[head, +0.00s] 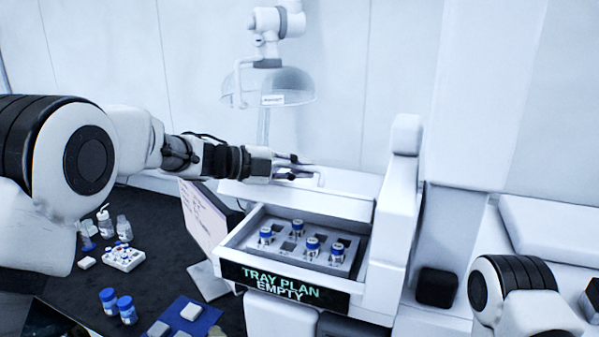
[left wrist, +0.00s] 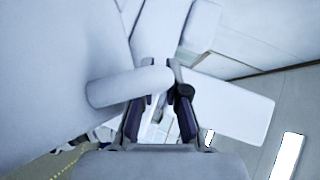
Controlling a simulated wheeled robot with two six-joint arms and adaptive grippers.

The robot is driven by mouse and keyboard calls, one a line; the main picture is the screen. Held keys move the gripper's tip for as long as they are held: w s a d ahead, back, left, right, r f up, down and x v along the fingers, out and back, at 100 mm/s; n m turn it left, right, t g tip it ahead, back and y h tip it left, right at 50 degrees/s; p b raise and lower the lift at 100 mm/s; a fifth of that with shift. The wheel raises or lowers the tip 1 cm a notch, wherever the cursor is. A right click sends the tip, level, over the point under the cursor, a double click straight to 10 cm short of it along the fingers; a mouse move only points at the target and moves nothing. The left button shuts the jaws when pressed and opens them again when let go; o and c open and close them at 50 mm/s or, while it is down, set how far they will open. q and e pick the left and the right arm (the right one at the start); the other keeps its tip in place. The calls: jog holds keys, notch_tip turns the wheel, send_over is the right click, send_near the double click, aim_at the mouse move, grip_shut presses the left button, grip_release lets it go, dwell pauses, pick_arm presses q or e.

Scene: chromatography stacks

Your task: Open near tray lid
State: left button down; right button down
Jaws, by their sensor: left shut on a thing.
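The near tray (head: 262,222) is a pulled-out white drawer holding several blue-capped vials in a grey rack, with a front label reading "TRAY PLAN EMPTY". Its vials show from above. The white lid (head: 340,203) stands behind the drawer, with a small handle (head: 320,179) on top. My left gripper (head: 302,167) is at that handle, above and behind the drawer. In the left wrist view, the gripper's dark fingers (left wrist: 160,98) are shut on a rounded white bar, the handle (left wrist: 125,88). My right gripper is out of view.
A monitor (head: 207,217) stands just left of the drawer. Blue-capped bottles (head: 125,308), a small white rack (head: 122,259) and a blue mat (head: 205,318) lie on the dark bench. A white column (head: 404,190) stands right of the drawer. A lamp (head: 270,88) hangs behind.

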pick_arm(q)
jog(key=shift+r, duration=0.1)
jog(key=c, duration=1.5)
grip_release()
jog(key=shift+o, duration=0.3)
jog(key=shift+a, duration=0.15)
jog(key=shift+s, duration=0.1)
